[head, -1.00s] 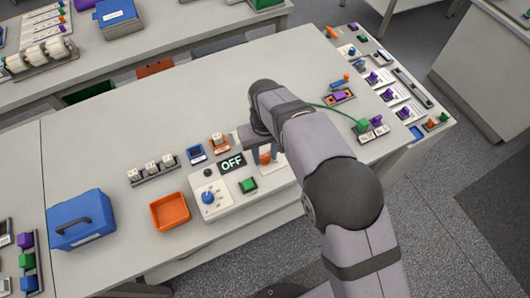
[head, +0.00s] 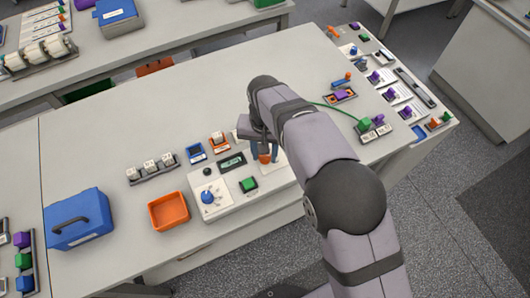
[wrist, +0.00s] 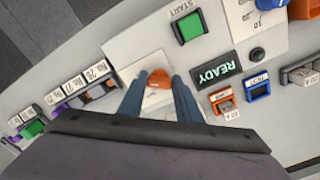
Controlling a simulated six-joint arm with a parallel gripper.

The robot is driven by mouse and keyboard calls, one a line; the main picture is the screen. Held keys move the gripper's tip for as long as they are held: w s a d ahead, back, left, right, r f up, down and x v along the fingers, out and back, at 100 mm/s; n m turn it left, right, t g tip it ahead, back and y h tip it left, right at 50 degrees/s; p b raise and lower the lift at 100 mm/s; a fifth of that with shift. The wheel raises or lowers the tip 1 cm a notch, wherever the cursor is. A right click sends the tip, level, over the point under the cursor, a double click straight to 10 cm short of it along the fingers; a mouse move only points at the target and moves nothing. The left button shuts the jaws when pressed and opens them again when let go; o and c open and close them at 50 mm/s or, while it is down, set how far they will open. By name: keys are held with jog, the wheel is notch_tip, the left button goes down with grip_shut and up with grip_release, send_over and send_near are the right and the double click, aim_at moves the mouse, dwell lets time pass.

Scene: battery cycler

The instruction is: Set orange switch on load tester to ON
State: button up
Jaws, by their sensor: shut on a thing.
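The load tester (head: 222,205) is a pale panel near the table's front edge. Its dark display (head: 232,162) shows green text, which reads READY in the wrist view (wrist: 222,68). The orange switch (wrist: 159,78) sits on a white plate on the panel and also shows in the head view (head: 264,155). My gripper (wrist: 160,86) has its two blue-grey fingers on either side of the orange switch, shut on it. The switch's lower part and any ON marking are hidden by the gripper.
A green START button (head: 248,184) and a blue knob (head: 208,196) are on the same panel. An orange tray (head: 169,212) and a blue case (head: 78,220) stand to the left. Small modules (head: 152,168) line the back.

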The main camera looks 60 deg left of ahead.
aim_at(265, 156)
jog(key=shift+a+r+m, duration=0.1)
jog(key=shift+m, duration=0.4)
jog(key=o, duration=1)
jog(key=shift+o, duration=0.2)
jog(key=shift+r+b, duration=1.35)
jog(key=shift+r, duration=2.3)
jog(key=shift+w, duration=0.1)
